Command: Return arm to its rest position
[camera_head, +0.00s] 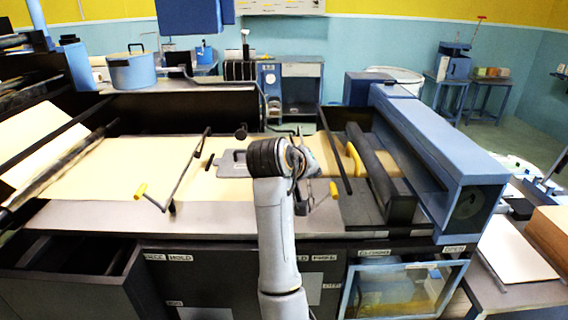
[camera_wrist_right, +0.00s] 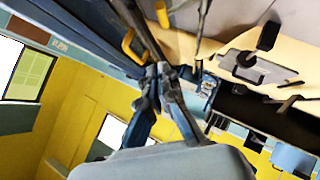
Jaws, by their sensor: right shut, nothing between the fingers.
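My right arm (camera_head: 272,230) rises from the bottom middle of the head view and bends at a dark wrist joint over the machine. My right gripper (camera_head: 312,168) is partly hidden behind this joint, above the paper bed. In the right wrist view its two fingers (camera_wrist_right: 160,72) are together with nothing held between them. My left gripper is in neither view.
The kraft paper bed (camera_head: 110,165) spreads beneath the arm. A grey plate with a handle (camera_head: 222,164) lies left of the wrist. A blue pot (camera_head: 132,72) stands behind.

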